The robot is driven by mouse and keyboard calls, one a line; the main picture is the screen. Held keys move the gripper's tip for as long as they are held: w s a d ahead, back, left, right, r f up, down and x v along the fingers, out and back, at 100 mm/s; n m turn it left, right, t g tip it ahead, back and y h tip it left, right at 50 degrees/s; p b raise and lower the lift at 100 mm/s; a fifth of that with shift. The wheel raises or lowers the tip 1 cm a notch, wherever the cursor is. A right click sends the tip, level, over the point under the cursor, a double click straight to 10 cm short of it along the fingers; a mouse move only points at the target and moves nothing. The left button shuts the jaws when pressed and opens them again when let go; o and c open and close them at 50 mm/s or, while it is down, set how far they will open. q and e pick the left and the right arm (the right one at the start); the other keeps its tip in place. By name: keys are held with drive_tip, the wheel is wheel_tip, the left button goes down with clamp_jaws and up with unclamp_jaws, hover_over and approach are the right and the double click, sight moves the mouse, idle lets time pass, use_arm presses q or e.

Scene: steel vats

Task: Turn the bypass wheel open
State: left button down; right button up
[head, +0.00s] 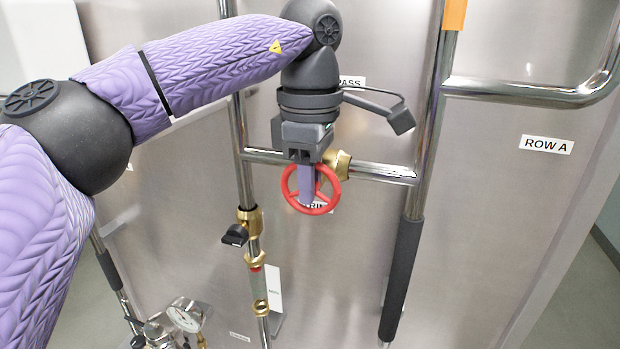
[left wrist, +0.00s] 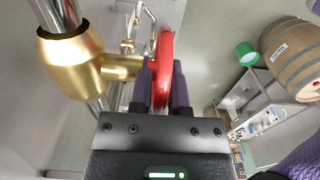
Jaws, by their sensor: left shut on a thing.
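The red bypass wheel (head: 333,188) sits on a brass valve body (head: 342,161) on the horizontal steel pipe, below a label partly hidden by my arm that reads "PASS". My left gripper (head: 306,200) reaches down from above and is shut on the wheel's rim. In the left wrist view the red rim (left wrist: 163,60) stands between the two purple fingers (left wrist: 162,88), with the brass valve (left wrist: 75,62) to the left. The fingers cover part of the wheel in the head view. My right gripper is in neither view.
Steel pipes frame the wheel, with a dark sleeved pipe (head: 402,270) to the right. A brass valve with a black handle (head: 235,236) is lower left, and a gauge (head: 185,315) is at the bottom. In the left wrist view a barrel (left wrist: 293,55) stands on a shelf.

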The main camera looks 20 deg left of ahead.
use_arm(q)
drive_tip(key=h, duration=0.3)
drive_tip(key=shift+a+f, duration=0.15)
drive_tip(key=shift+a, duration=0.05)
drive_tip(key=shift+h, duration=0.7)
drive_tip(key=c, duration=0.6)
unclamp_jaws()
drive_tip(key=v, duration=1)
drive_tip(key=shift+w, duration=0.1)
